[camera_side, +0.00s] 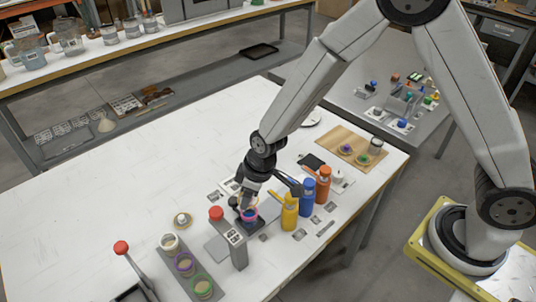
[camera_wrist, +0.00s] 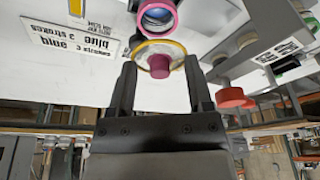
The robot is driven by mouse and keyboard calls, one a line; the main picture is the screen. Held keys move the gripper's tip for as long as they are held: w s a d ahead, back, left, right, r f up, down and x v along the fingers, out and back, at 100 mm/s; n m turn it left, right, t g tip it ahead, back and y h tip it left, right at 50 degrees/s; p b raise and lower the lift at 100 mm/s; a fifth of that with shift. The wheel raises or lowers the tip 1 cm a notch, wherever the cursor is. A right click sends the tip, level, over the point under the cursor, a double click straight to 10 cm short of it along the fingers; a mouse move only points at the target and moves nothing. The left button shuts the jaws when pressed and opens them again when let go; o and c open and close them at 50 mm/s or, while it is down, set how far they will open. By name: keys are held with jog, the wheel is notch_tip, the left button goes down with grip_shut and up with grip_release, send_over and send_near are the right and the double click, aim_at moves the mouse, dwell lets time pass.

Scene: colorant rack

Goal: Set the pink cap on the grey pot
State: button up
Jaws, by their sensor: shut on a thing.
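My gripper (camera_wrist: 160,75) is shut on the pink cap (camera_wrist: 159,66), a yellow-rimmed disc with a pink knob, seen between the fingers in the wrist view. In the side view my gripper (camera_side: 245,202) is low over the table, and the cap is mostly hidden there. Just beyond the cap in the wrist view is a pink-banded pot (camera_wrist: 157,20) with blue inside; its pink rim (camera_side: 250,217) also shows in the side view. I cannot tell whether cap and pot touch. A pale grey-white pot (camera_side: 169,242) stands uncapped at the rack's far end.
The rack (camera_side: 217,295) also holds purple-rimmed (camera_side: 184,265) and green-rimmed (camera_side: 203,289) pots. A pale-knobbed cap (camera_side: 182,219) lies beside it. A red-knobbed stand (camera_side: 236,246) is close to my gripper. Yellow (camera_side: 289,213), blue (camera_side: 307,198) and orange (camera_side: 323,184) bottles stand right.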

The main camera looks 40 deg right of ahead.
jog(key=shift+f, duration=1.75)
jog(key=shift+f, duration=0.55)
dwell(1.7)
jog(key=o, duration=1.2)
jog(key=shift+r, duration=0.15)
jog(key=shift+r, duration=2.35)
jog(key=shift+d, duration=0.1)
